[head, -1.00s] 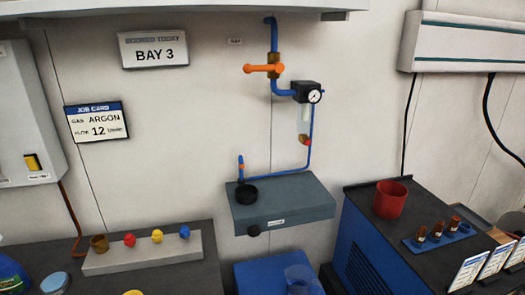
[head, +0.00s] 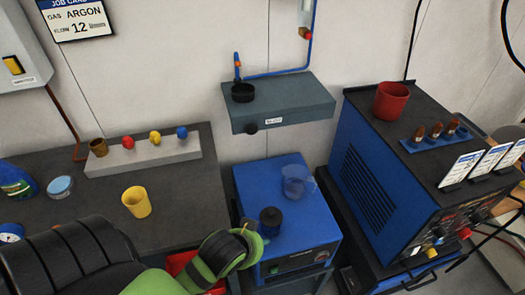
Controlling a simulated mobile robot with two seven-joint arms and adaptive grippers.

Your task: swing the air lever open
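The orange lever on the blue wall pipe is outside the head view now, above its top edge. The lower run of the blue pipe (head: 280,74) still shows, with a red-and-brown fitting (head: 305,33) below the cut-off clear bowl (head: 305,12). The pipe ends at an upright blue stub (head: 237,66) with a small orange part, behind the grey wall shelf. Neither of my grippers can be made out in the view.
A black ribbed and green shape (head: 70,262) fills the lower left, before the bench (head: 200,205) with its yellow cup (head: 136,202). A blue cabinet (head: 250,190) stands below the grey shelf (head: 290,100). A blue machine (head: 365,185) stands right, carrying a red cup (head: 391,101).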

